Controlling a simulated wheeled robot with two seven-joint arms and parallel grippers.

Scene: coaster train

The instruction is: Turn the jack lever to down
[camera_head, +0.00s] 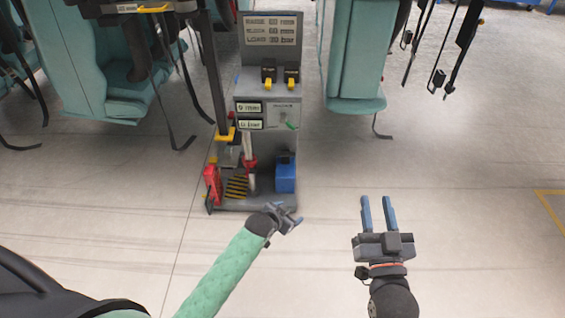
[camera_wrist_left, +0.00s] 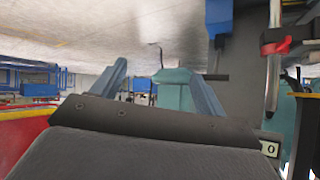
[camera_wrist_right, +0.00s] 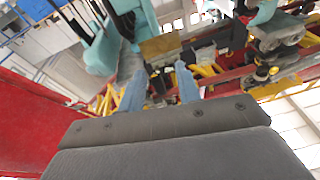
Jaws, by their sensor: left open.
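A grey equipment stand (camera_head: 250,150) stands ahead with a gauge panel. A small green-tipped lever (camera_head: 290,125) sits on its front plate, and two yellow-tipped levers (camera_head: 268,83) sit above. Low on the stand is a metal rod with a red grip (camera_head: 249,162); it also shows at the right of the left wrist view (camera_wrist_left: 276,45). I cannot tell which one is the jack lever. My left gripper (camera_head: 292,214) is open and empty, in front of the stand's lower right corner, touching none of these. My right gripper (camera_head: 376,200) is open and empty over the floor to the right.
A blue box (camera_head: 285,173) and a red object (camera_head: 212,185) stand on the stand's base. Teal seats with hanging straps are at the left (camera_head: 85,60) and behind right (camera_head: 355,60).

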